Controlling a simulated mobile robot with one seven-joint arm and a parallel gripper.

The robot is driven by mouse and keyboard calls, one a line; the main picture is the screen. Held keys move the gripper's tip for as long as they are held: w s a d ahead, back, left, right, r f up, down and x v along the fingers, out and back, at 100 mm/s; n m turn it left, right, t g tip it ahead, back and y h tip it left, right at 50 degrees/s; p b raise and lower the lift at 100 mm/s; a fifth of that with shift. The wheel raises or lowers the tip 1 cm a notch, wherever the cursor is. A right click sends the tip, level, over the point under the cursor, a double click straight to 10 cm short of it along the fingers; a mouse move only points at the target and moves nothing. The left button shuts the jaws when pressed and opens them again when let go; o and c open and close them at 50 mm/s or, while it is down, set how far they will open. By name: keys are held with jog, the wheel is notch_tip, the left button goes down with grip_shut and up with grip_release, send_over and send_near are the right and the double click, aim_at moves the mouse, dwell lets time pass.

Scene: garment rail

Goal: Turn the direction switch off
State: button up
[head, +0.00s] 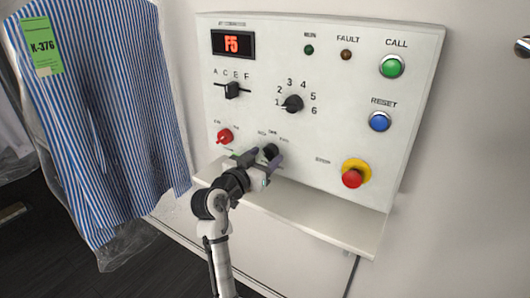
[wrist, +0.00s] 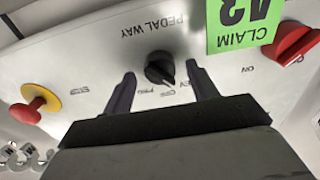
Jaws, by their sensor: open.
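The direction switch (head: 271,150) is a small black rotary knob low on the white control panel, with small labels above it. In the wrist view, the same knob (wrist: 158,66) appears upside down under the lettering PEDAL WAY. Its pointer aims down and slightly right there, towards small labels I cannot read surely. My gripper (head: 264,157) is open in front of the knob. In the wrist view, its two dark fingers (wrist: 160,76) stand on either side of the knob, with visible gaps. I cannot tell how far their tips are from the panel.
A red switch (head: 224,136) is left of the knob, and a green claim tag (wrist: 243,22) hangs near it. A red stop button on yellow (head: 354,172) is to the right. A ledge (head: 330,224) runs below the panel (head: 345,110). A striped shirt (head: 100,110) hangs at left.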

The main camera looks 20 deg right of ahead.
jog(key=shift+w+d, duration=0.25)
jog(key=shift+d, duration=0.1)
jog(key=shift+c, duration=0.2)
jog(key=c, duration=0.9)
jog(key=shift+c, duration=0.2)
